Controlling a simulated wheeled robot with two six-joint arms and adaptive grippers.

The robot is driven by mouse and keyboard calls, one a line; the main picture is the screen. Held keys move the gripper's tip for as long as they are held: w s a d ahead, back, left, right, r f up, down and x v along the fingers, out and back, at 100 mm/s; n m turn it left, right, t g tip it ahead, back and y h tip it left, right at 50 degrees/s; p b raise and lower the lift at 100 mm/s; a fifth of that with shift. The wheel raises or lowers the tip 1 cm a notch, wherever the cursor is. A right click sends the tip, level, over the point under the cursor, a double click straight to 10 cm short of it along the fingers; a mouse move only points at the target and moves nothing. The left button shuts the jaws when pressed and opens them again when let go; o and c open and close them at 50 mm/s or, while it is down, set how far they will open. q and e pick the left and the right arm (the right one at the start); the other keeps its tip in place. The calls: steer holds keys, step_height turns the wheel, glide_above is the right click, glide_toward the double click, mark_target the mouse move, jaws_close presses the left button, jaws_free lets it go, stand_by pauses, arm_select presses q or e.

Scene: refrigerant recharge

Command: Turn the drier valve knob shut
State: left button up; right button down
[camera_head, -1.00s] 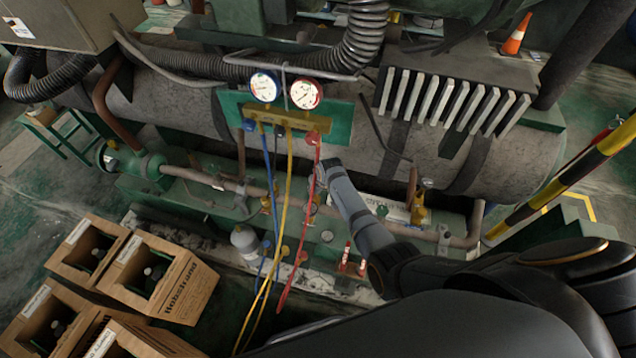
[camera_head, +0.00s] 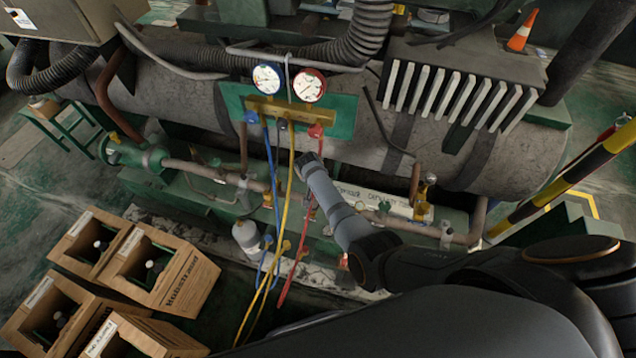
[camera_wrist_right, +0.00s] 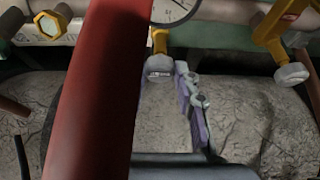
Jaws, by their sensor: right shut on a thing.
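In the right wrist view, a round grey knob (camera_wrist_right: 158,67) hangs below a yellow valve stem, partly beside a wide red hose (camera_wrist_right: 100,95). It appears to be the drier valve knob. My right gripper (camera_wrist_right: 184,72), with purple-grey fingers, is right at the knob and shut on it. The far finger is not clearly seen; the hose covers part of the view. In the head view my right arm comes in from the right, its wrist next to the hoses; the fingers are hidden there. A labelled pipe, likely the drier (camera_head: 372,200), lies behind the arm. My left gripper is not in view.
Gauges (camera_head: 268,79) sit on a manifold with blue, yellow (camera_head: 283,215) and red hoses hanging close to my right wrist. A second grey-knobbed valve (camera_wrist_right: 292,74) is at the right in the wrist view. Open cartons (camera_head: 185,280) stand at lower left.

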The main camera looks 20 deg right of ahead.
stand_by(0.3)
steer(key=c, duration=1)
jaws_free()
